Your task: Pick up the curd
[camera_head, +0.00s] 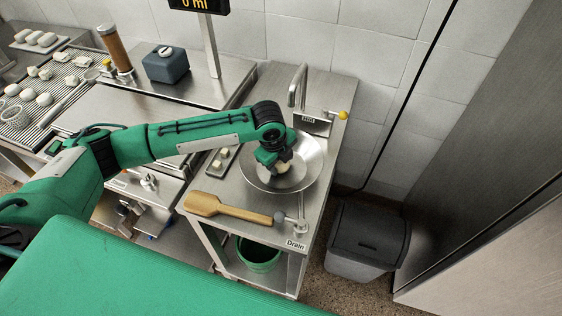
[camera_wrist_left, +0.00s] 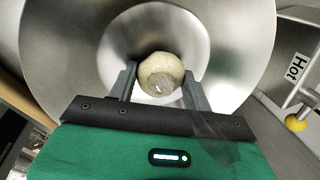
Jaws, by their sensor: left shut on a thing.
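The curd is a pale cream, rounded lump (camera_wrist_left: 161,72) between my left gripper's two fingers in the left wrist view. In the head view the left gripper (camera_head: 279,163) reaches into the basin (camera_head: 306,172). I cannot tell whether the curd still touches the basin. My right gripper is not in view.
A wooden paddle (camera_head: 228,208) lies on the counter in front of the basin. A faucet (camera_head: 298,88) stands behind. A grey bin (camera_head: 367,240) is at the right. Trays of white lumps (camera_head: 40,38) are far left.

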